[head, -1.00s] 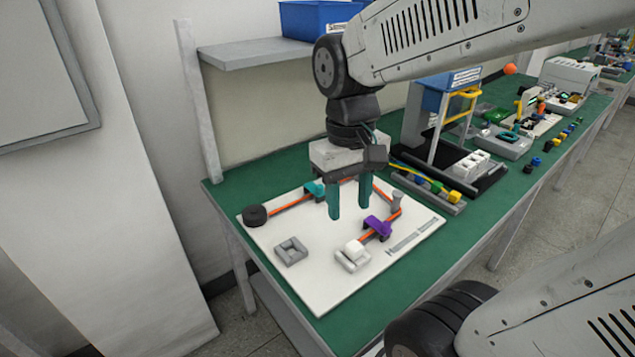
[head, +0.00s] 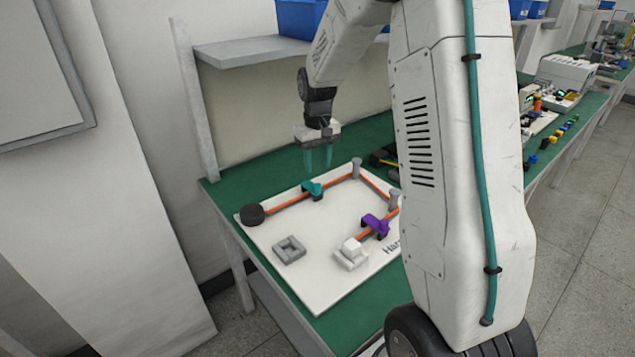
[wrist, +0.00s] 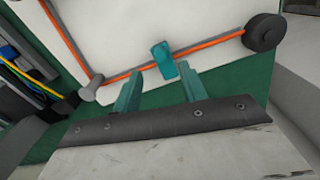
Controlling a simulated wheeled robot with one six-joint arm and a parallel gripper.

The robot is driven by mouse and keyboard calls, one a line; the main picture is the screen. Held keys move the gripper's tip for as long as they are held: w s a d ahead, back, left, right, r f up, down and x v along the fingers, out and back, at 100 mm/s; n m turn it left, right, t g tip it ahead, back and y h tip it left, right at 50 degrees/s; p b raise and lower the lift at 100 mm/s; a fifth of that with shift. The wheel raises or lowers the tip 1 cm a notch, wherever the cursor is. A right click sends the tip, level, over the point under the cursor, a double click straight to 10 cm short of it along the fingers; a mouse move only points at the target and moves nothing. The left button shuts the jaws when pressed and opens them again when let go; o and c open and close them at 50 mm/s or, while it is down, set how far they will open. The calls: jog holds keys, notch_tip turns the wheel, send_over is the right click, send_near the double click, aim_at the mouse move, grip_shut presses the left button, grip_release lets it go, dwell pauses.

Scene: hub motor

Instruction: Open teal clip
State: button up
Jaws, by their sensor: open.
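The teal clip (head: 312,189) sits over the orange cable (head: 285,202) near the back edge of the white board (head: 320,230). It also shows in the wrist view (wrist: 163,60), just beyond the fingertips and roughly between them. My gripper (head: 318,165) is open and empty, its two teal fingers pointing down behind and above the clip. In the wrist view my gripper (wrist: 161,83) has its fingers spread and apart from the clip. I cannot tell whether the clip is open or shut.
A black round hub (head: 252,214) is at the board's left corner. Grey posts (head: 356,167) hold the cable's bends. A purple clip (head: 375,224), a white connector block (head: 351,251) and an empty grey holder (head: 289,249) stand nearer. A shelf (head: 265,50) overhangs behind. My arm hides the table's right part.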

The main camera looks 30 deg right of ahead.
aim_at(318, 185)
notch_tip(318, 185, down, 8)
jog(key=shift+w+r, duration=0.1)
jog(key=shift+r, duration=0.15)
jog(key=shift+d, duration=0.1)
grip_shut()
